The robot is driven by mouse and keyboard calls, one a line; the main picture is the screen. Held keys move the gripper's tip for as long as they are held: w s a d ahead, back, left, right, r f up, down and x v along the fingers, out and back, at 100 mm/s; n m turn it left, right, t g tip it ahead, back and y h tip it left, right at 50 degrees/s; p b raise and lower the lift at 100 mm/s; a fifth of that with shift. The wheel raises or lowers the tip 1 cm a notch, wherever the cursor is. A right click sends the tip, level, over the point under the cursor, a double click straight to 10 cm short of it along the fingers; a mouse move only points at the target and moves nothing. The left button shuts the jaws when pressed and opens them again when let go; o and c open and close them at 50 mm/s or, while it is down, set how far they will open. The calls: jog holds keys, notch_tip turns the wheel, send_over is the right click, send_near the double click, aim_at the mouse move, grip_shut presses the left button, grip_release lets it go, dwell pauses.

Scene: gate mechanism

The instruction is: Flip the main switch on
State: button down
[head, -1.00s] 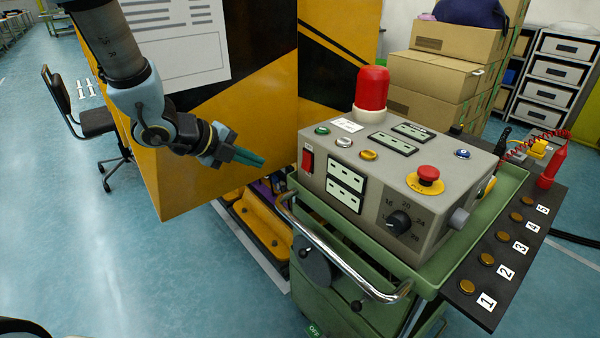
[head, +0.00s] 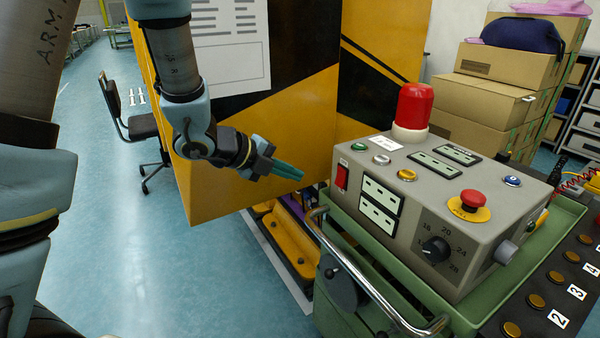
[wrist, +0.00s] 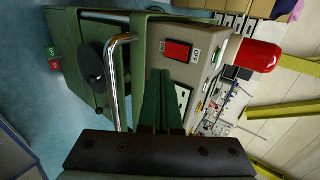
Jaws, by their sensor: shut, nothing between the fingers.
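The main switch looks to be the red rocker (head: 342,177) on the left end of the grey control box's (head: 455,255) front face. A gap shows between the fingertips and the switch in the head view. In the wrist view the shut fingers (wrist: 160,72) end just below and left of the switch, and I cannot tell the exact distance.
The box stands on a green cart with a chrome handle (head: 352,272) below the switch. A red beacon (head: 414,106) and a red emergency button (head: 473,199) are on the box top. A yellow and black cabinet (head: 240,185) stands behind my gripper. Open floor lies left.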

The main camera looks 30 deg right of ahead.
jog(key=p, duration=0.1)
send_near(339, 182)
notch_tip(339, 182, down, 3)
jog(key=d, duration=0.2)
jog(key=d+f+p, duration=0.1)
jog(key=d, duration=0.2)
jog(key=shift+f, duration=0.15)
jog(key=shift+d+f+b, duration=0.1)
jog(key=shift+f+b, duration=0.1)
jog(key=shift+b, duration=0.35)
jog(key=shift+h+b, duration=0.3)
jog(key=shift+b, duration=0.1)
jog(key=shift+d+r+p, duration=0.1)
jog(key=shift+r+p, duration=0.15)
jog(key=shift+p, duration=0.1)
